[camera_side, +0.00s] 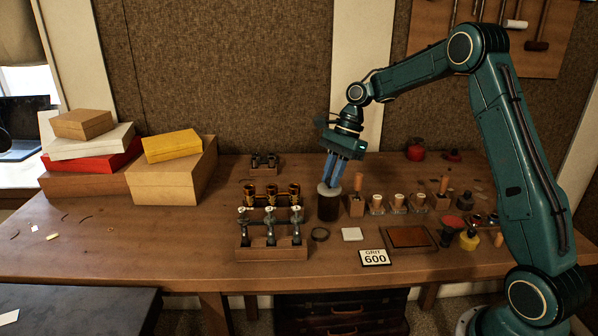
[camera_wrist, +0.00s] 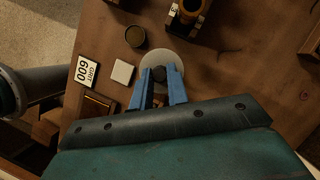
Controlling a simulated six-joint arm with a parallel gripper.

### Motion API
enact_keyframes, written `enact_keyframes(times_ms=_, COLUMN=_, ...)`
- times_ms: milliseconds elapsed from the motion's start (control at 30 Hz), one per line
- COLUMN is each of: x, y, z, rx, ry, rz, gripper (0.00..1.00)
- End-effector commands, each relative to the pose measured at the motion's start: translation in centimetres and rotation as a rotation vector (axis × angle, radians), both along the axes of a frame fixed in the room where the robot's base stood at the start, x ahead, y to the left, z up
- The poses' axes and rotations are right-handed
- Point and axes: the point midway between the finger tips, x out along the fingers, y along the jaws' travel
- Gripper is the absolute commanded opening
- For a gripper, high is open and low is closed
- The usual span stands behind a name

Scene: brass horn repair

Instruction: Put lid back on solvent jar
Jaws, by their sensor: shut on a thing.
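The solvent jar (camera_side: 328,208) is a dark brown cylinder standing upright on the bench, right of the brass valve parts. The pale grey, round lid (camera_side: 324,188) is at the jar's mouth and looks level. I cannot tell whether it is fully seated or slightly above the rim. My gripper (camera_side: 331,183) points down over the jar, its blue fingers shut on the lid's dark knob. In the wrist view, the lid (camera_wrist: 150,57) shows as a pale disc beyond my fingertips (camera_wrist: 159,74), with the knob between them. The lid hides the jar there.
A dark round ring or dish (camera_side: 320,234), a white square (camera_side: 352,234) and a GRIT 600 card (camera_side: 374,257) lie in front. Racks of brass parts (camera_side: 271,253) stand left; wooden blocks (camera_side: 356,206) stand close right. The bench's left front is mostly clear.

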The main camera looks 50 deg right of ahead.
Motion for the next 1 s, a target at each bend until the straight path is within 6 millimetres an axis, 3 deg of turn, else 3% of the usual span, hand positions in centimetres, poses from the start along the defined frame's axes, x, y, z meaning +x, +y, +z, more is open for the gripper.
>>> enact_keyframes(times_ms=933, x=-0.01, y=0.0, z=-0.14, rx=0.0, ry=0.0, rz=0.0, gripper=0.0)
enact_keyframes(times_ms=967, x=-0.01, y=0.0, z=-0.14, rx=0.0, ry=0.0, rz=0.0, gripper=0.22)
enact_keyframes(times_ms=1000, x=-0.01, y=0.0, z=-0.14, rx=0.0, ry=0.0, rz=0.0, gripper=0.3)
